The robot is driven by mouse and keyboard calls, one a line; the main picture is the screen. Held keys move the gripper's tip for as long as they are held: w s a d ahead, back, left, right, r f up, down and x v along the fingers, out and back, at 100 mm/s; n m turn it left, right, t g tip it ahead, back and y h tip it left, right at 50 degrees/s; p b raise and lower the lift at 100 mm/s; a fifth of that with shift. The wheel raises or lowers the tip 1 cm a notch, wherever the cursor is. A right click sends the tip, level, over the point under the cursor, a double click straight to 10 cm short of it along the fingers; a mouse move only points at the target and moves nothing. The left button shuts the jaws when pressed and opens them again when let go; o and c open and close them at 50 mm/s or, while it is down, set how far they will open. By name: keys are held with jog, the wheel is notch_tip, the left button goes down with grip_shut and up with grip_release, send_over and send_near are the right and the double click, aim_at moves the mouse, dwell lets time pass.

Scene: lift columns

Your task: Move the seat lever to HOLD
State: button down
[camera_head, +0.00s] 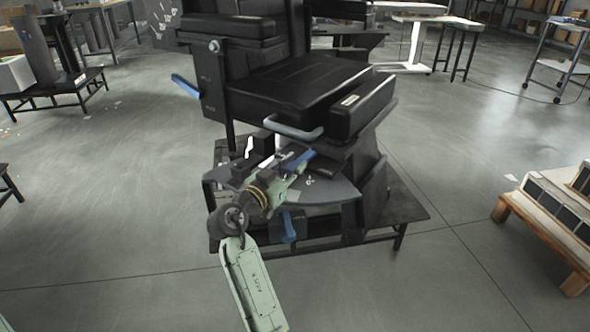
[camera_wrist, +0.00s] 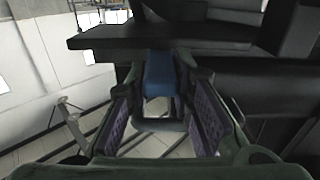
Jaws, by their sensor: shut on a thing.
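A black chair-like unit with a padded seat (camera_head: 305,82) stands on a low dark table. A blue lever (camera_head: 300,160) sticks out below the seat, above a grey rounded plate. My gripper (camera_head: 291,174) is at this lever, reaching in from the front left. In the wrist view the blue lever (camera_wrist: 159,72) lies between the two fingers of my gripper (camera_wrist: 160,88), under a dark flat edge. The gripper is shut on it. The lever's far end is hidden. I cannot read any HOLD mark.
Other blue levers are on the unit's left side (camera_head: 186,86) and below the grey plate (camera_head: 288,228). A grey bar handle (camera_head: 293,130) and the dark seat underside are close above my gripper. A wooden pallet (camera_head: 540,222) stands at the right. The floor in front is clear.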

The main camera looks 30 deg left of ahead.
jog(key=c, duration=1.4)
grip_release()
jog(key=shift+d, duration=0.1)
